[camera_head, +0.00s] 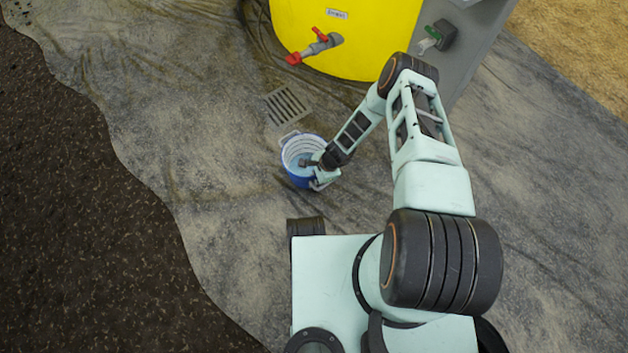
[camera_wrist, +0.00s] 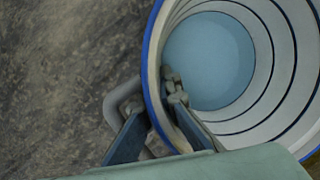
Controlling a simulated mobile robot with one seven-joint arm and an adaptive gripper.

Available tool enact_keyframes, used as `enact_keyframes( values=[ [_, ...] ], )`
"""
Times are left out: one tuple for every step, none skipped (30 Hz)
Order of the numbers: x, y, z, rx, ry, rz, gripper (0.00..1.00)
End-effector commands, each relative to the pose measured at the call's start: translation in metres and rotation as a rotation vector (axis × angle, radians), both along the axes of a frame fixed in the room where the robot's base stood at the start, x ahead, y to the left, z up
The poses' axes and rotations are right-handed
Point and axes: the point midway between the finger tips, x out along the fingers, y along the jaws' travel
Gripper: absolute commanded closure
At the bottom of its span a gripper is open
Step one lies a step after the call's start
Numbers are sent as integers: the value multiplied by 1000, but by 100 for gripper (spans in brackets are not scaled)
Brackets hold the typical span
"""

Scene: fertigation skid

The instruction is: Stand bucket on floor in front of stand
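The bucket (camera_head: 297,176) is blue outside and white inside, with a pale blue bottom or contents. It is left of my arm's end in the head view, in front of the yellow tank and near the floor drain. It also fills the right of the wrist view (camera_wrist: 285,60). My gripper (camera_head: 316,168) is at its right-hand rim, with one finger inside and one outside the wall in the wrist view (camera_wrist: 162,115). It looks shut on the rim. A grey handle loop (camera_wrist: 118,103) hangs outside. Whether the bucket touches the floor is unclear.
The yellow tank (camera_head: 350,30) has a red-handled valve (camera_head: 313,48) on its front. The grey stand (camera_head: 475,40) shows at its right with a small dark-and-green fitting. A floor drain grate (camera_head: 287,105) lies behind the bucket. The floor to the left is clear.

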Motion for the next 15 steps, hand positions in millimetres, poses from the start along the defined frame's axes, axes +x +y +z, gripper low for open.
enact_keyframes(
  values=[
    [1, 1, 1, 1, -2, 1, 100],
    [1, 1, 1, 1, -1, 1, 100],
    [1, 0, 0, 1, -1, 1, 100],
    [1, 0, -1, 1, -1, 1, 100],
    [1, 0, -2, 1, -2, 0, 100],
    [0, 0, -3, 0, 0, 0, 95],
    [0, 0, -2, 0, 0, 0, 92],
    [0, 0, -2, 0, 0, 0, 89],
    [0, 0, -2, 0, 0, 0, 84],
    [0, 0, -2, 0, 0, 0, 81],
    [0, 0, -2, 0, 0, 0, 78],
    [0, 0, -2, 0, 1, 0, 78],
    [0, 0, -2, 0, 1, 0, 78],
    [0, 0, -2, 0, 1, 0, 78],
    [-1, 0, -3, 1, 1, 0, 78]
  ],
)
